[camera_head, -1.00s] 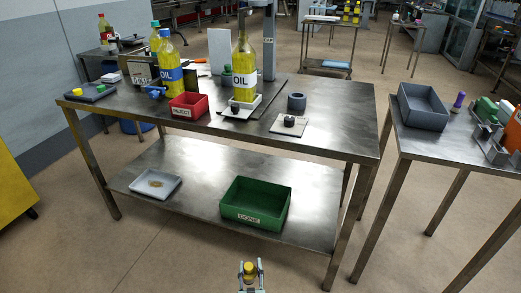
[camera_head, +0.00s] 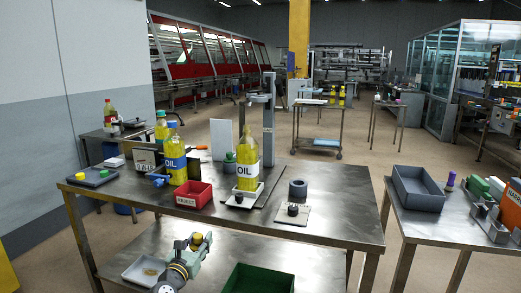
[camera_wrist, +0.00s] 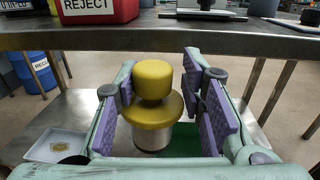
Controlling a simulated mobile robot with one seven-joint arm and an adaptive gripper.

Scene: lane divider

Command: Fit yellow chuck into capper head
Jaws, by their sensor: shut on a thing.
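The yellow chuck (camera_wrist: 153,100) stands upright between the purple pads of my gripper (camera_wrist: 168,110) in the wrist view. It has a rounded knob, a wide collar and a silvery lower part. My gripper (camera_head: 197,238) is shut on it; in the head view the chuck's yellow top (camera_head: 196,237) shows small at the fingertips. They are in front of the steel bench and below its top. The capper's grey column (camera_head: 268,125) stands on the bench, with its head (camera_head: 261,98) jutting left above an oil bottle (camera_head: 247,163). The underside of the head is hidden.
The bench top's front edge (camera_wrist: 220,41) runs above and beyond my gripper. A red REJECT bin (camera_head: 194,194), a pad with a dark knob (camera_head: 293,214) and a grey ring (camera_head: 298,188) stand on the bench. A green bin (camera_head: 258,280) and a pale tray (camera_head: 145,270) are on the lower shelf.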

